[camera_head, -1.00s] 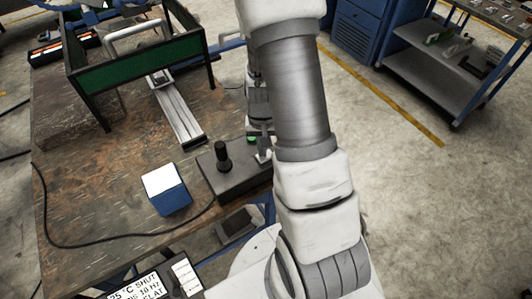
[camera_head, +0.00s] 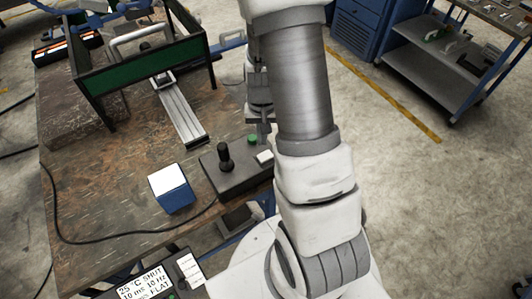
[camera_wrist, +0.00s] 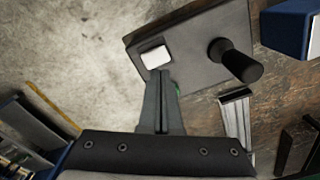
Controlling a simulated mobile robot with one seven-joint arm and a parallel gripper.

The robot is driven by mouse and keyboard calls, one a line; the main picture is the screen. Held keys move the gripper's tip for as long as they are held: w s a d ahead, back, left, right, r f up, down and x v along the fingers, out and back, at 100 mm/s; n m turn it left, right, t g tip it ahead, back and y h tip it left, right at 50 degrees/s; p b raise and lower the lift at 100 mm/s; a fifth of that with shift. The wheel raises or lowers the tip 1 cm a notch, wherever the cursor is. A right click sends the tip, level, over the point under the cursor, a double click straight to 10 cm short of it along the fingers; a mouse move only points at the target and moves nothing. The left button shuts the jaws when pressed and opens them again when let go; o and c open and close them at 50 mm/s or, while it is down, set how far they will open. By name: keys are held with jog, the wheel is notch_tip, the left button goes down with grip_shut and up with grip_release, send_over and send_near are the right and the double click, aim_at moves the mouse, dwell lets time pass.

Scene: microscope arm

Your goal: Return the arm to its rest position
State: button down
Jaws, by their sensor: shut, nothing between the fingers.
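My gripper (camera_head: 262,140) is shut and empty, with its fingers together, at the right end of a dark control box on the bench. The wrist view shows the closed fingertips (camera_wrist: 160,75) close to the box's white button (camera_wrist: 156,57) and partly over the green button (camera_wrist: 177,89). Whether they touch the box I cannot tell. The control box (camera_head: 228,180) carries a black joystick (camera_head: 224,155), the green button (camera_head: 252,139) and the white button (camera_head: 265,157). My arm covers the area right of the box in the head view.
A blue and white block (camera_head: 171,188) sits left of the control box. A metal rail (camera_head: 180,113) and a green-panelled frame (camera_head: 140,68) stand farther back on the worn bench (camera_head: 105,165). A black cable crosses the front. Open floor (camera_head: 430,200) lies to the right.

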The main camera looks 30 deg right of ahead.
dwell(0.3)
jog(key=s+a+r+n+t, duration=0.1)
jog(key=a+r+t, duration=0.15)
jog(key=r, duration=0.65)
jog(key=s+a+r+n+t, duration=0.15)
jog(key=a+r, duration=0.25)
jog(key=r, duration=0.5)
jog(key=s+a+r+n+t, duration=0.1)
jog(key=s+a+r+n, duration=0.2)
jog(key=s+r, duration=0.7)
jog(key=shift+a+r+t, duration=0.3)
jog(key=shift+a+r, duration=0.15)
jog(key=shift+a, duration=0.1)
jog(key=shift+w+f, duration=0.1)
jog(key=shift+w, duration=0.05)
